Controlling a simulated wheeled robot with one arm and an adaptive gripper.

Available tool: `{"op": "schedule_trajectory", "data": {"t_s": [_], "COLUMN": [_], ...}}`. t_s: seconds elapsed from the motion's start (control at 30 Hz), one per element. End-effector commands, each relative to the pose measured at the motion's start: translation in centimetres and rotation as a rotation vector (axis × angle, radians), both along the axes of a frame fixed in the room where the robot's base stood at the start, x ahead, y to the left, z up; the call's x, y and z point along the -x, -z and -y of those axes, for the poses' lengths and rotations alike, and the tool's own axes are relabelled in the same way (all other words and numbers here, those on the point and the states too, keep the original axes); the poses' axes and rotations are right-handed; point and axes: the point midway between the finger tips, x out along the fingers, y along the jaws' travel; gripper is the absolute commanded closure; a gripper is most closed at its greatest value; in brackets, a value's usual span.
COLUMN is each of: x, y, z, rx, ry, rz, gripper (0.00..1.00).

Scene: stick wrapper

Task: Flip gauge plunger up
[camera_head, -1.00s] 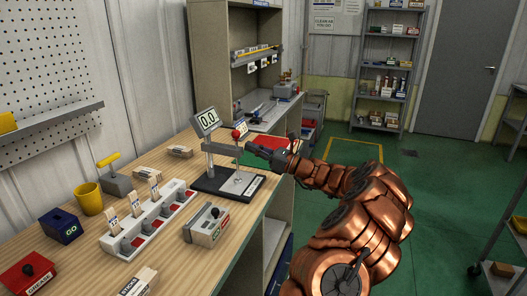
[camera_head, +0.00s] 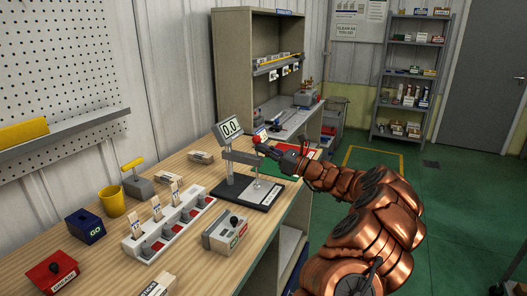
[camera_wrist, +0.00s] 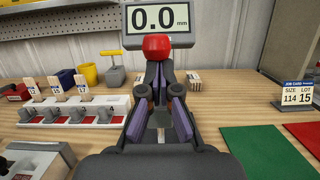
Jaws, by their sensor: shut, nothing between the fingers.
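The gauge (camera_head: 232,158) stands on a dark base (camera_head: 262,201) on the wooden bench, with a tilted display (camera_head: 229,129) reading 0.0. The wrist view shows the display (camera_wrist: 158,19) reading 0.0 mm. A red knob (camera_head: 257,140) tops the plunger at the end of the gauge's arm. My gripper (camera_head: 264,150) is at the knob, on its right side. In the wrist view the fingers (camera_wrist: 158,75) are shut and empty, their tips just below the red knob (camera_wrist: 157,47); whether they touch it I cannot tell. The fingers hide the plunger rod there.
A white holder (camera_head: 165,232) with several upright cards and a grey box (camera_head: 225,233) lie left of and in front of the gauge. Green (camera_wrist: 262,150) and red (camera_wrist: 306,135) mats and a job card (camera_wrist: 296,93) are to the right. A yellow cup (camera_head: 111,201) stands further left.

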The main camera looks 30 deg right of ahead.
Motion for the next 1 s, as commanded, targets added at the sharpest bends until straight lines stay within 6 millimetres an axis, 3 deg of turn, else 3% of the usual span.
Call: {"op": "schedule_trajectory", "data": {"t_s": [0.1,0.23,0.7,1.0], "x": [0.0,0.0,0.2,2.5], "y": [-2.5,-3.7,-3.7,-2.6], "z": [-0.1,0.0,0.2,2.0], "rx": [0.002,0.002,-0.001,0.000], "ry": [-0.002,-0.001,0.001,-0.004], "rz": [0.004,0.003,0.004,0.001], "gripper": [1.00,1.00,1.00,1.00]}}
